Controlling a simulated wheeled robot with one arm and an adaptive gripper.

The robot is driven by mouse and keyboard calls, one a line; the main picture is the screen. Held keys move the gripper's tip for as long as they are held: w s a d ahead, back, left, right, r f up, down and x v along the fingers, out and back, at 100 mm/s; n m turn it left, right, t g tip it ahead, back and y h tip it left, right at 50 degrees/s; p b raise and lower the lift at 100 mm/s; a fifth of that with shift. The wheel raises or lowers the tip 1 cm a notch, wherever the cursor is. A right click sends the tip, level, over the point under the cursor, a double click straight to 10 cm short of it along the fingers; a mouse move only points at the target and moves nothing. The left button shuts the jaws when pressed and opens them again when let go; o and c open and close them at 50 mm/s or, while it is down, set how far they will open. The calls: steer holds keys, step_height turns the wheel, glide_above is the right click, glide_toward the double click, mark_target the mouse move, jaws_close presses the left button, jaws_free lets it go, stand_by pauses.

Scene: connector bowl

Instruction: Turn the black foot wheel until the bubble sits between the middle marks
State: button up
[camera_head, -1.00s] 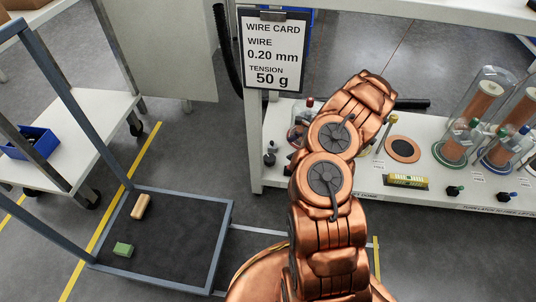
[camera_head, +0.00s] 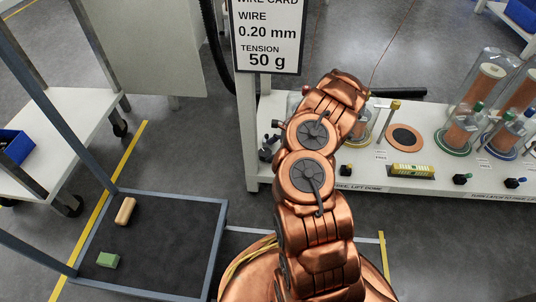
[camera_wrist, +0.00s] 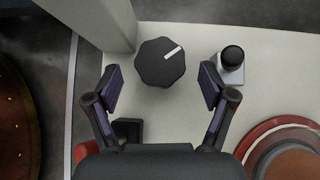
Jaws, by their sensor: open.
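The black foot wheel (camera_wrist: 160,62) is a faceted knob with a white line on top, in the upper middle of the wrist view. My gripper (camera_wrist: 160,87) is open, its two fingers apart below and to either side of the wheel, with no visible contact. The gripper is hidden behind my copper arm in the head view. A yellow-green level vial (camera_head: 411,171) lies at the bench's front edge in the head view; its bubble is too small to place against the marks.
A grey post (camera_wrist: 105,22) stands close left of the wheel. A black ball on a pale block (camera_wrist: 231,64) stands to its right. A red-rimmed round base (camera_wrist: 288,150) is at lower right. Glass domes over copper coils (camera_head: 480,100) stand on the white bench's right part.

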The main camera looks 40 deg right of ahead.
steer(key=shift+w+a+f, duration=0.35)
steer(key=shift+a+f, duration=0.05)
steer(key=shift+f, duration=0.1)
steer(key=shift+c, duration=0.4)
steer(key=c, duration=1.1)
steer(key=shift+r, duration=0.1)
steer(key=shift+r+m+t+h+p, duration=0.15)
steer(key=shift+m+t+h+p, duration=0.25)
steer(key=shift+p, duration=0.5)
steer(key=shift+f+m, duration=0.2)
steer(key=shift+m, duration=0.2)
